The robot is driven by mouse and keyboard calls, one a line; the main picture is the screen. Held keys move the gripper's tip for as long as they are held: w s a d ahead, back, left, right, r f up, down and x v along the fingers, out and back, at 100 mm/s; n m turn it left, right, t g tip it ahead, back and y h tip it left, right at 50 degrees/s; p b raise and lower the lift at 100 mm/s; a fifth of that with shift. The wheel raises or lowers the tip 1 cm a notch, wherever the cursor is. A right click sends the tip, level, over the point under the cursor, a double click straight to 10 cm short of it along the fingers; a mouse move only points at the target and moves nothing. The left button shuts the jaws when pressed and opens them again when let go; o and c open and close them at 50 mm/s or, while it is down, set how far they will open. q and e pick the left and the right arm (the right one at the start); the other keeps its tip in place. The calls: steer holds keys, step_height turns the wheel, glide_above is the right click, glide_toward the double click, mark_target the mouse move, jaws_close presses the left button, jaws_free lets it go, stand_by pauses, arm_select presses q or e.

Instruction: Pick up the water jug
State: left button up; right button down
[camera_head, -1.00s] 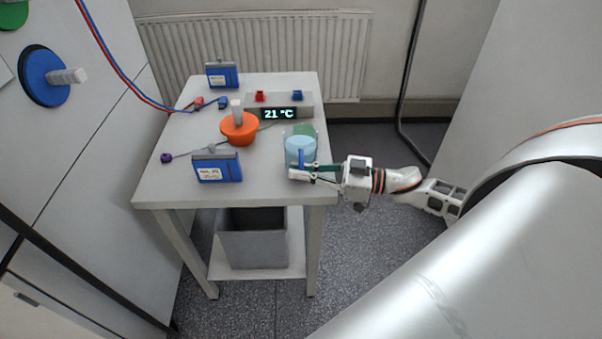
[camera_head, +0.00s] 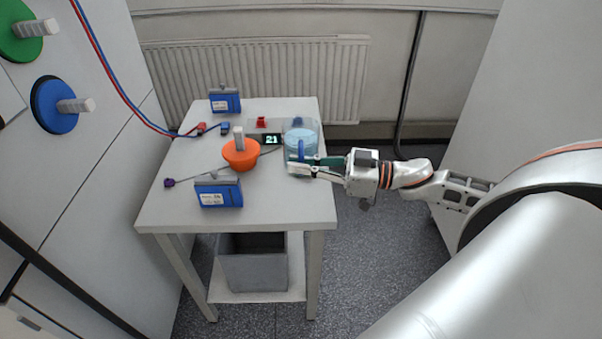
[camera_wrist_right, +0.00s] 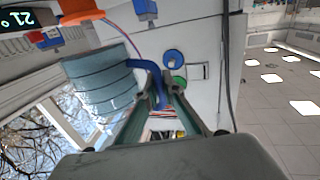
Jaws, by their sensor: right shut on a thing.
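The water jug (camera_head: 300,139) is a clear container with light blue water and a blue handle, at the right side of the small table. In the head view it covers part of the temperature display and appears raised above the tabletop. My right gripper (camera_head: 304,164) is shut on its blue handle. In the right wrist view the jug (camera_wrist_right: 103,84) is left of the fingers, and the blue handle (camera_wrist_right: 150,70) runs between the fingertips of the right gripper (camera_wrist_right: 163,84). My left gripper is not in view.
The grey table (camera_head: 270,212) also holds an orange bowl-like piece (camera_head: 240,155), two blue battery packs (camera_head: 218,193) and (camera_head: 225,101), and the display unit (camera_head: 271,140). Cables lie at the table's left. A grey bin (camera_head: 252,270) sits on the lower shelf. The front right tabletop is clear.

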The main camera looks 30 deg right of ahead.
mark_target(300, 137)
steer(key=shift+r+p, duration=0.6)
steer(key=shift+r, duration=3.1)
steer(key=shift+r, duration=0.1)
steer(key=s+a+f+m+t+h, duration=0.3)
steer(key=a+f+m+t+h, duration=0.2)
steer(key=h, duration=0.7)
steer(key=shift+s+a+f+m+h, duration=0.25)
steer(key=shift+a+f+m, duration=0.85)
steer(key=shift+f+m, duration=0.85)
